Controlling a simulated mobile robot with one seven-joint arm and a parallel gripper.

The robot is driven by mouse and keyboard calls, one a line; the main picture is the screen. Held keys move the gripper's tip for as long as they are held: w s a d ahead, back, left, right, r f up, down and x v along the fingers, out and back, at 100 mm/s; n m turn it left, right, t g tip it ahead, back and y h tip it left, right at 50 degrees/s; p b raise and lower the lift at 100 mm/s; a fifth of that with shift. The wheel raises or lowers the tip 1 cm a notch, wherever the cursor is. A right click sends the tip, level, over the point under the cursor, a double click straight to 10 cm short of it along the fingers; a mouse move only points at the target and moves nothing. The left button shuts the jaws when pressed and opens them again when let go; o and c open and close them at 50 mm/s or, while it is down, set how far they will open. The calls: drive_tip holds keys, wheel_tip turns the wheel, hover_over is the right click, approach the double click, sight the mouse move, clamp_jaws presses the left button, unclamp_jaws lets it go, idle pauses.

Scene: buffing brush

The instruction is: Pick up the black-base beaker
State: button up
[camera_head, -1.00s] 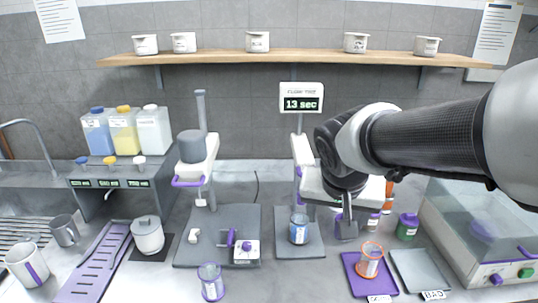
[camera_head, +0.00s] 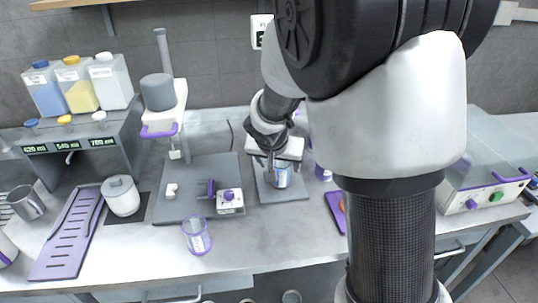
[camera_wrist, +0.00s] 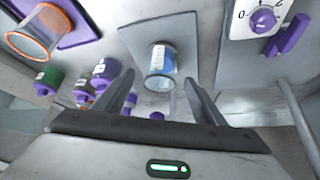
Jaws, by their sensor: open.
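The beaker that looks dark-based, clear with blue liquid, stands upright on the grey plate of the flow-test stand; it shows in the head view (camera_head: 282,178) and in the wrist view (camera_wrist: 160,66). My gripper (camera_wrist: 158,77) is open, with its two fingers pointing toward the beaker and appearing on either side of it in the wrist view. In the head view my gripper (camera_head: 278,162) is just above and in front of the beaker, partly covering its top. I cannot tell whether the fingers touch it.
A purple-base beaker (camera_head: 196,236) stands on the counter to the left. An orange-rimmed beaker (camera_wrist: 34,34) is on a purple mat (camera_wrist: 80,30). Several small capped jars (camera_wrist: 104,72) stand close by. A dial device (camera_head: 229,201) sits on the neighbouring plate (camera_head: 180,207).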

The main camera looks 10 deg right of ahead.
sight(281, 173)
drive_tip(key=x, duration=0.6)
drive_tip(key=shift+w+p, duration=0.3)
drive_tip(key=shift+w, duration=0.15)
drive_tip(key=c, duration=1.2)
drive_tip(key=shift+r, duration=0.15)
